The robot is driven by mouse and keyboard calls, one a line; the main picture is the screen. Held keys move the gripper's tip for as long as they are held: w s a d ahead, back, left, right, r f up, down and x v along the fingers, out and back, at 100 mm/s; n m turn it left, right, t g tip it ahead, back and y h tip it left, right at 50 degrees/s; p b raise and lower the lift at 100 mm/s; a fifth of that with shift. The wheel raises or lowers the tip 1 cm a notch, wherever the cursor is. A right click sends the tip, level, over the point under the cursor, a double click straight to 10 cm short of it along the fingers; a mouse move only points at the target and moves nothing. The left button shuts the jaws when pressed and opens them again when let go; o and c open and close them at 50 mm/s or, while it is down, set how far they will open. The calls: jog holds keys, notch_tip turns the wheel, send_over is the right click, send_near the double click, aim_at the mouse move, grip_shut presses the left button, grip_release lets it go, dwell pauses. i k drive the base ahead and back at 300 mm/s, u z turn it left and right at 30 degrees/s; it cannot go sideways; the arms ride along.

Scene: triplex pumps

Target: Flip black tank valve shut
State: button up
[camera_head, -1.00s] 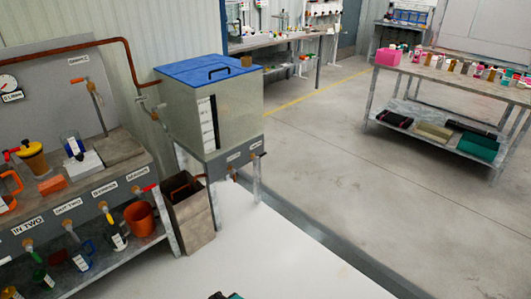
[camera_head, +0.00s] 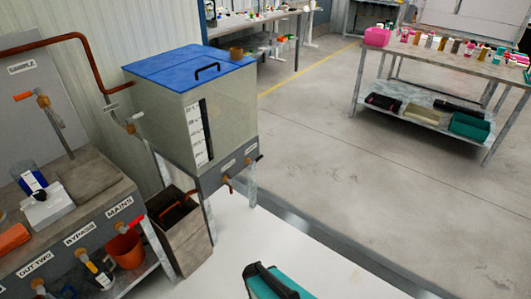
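The tank (camera_head: 226,124) is a pale box with a blue lid (camera_head: 190,72), standing on a grey frame at centre left. Two small valves sit under labels on the frame's front face. The left one (camera_head: 227,186) is brass-coloured. The right one (camera_head: 257,160) has a short dark lever near the frame's corner. Both are too small to tell whether they are open or shut. No fingers of my gripper can be made out. A teal and black object (camera_head: 276,284) shows at the bottom edge, cut off by the frame; I cannot tell what it is.
A grey bin (camera_head: 182,243) stands left of the tank's legs. A bench (camera_head: 88,217) with labelled taps is at the left, and an orange pipe (camera_head: 86,58) runs behind. A table (camera_head: 450,65) with small items stands at the right. The concrete floor (camera_head: 350,150) between is clear.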

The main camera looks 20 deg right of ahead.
aim_at(259, 158)
jog(key=z, duration=0.4)
jog(key=i, duration=1.05)
jog(key=z, duration=0.2)
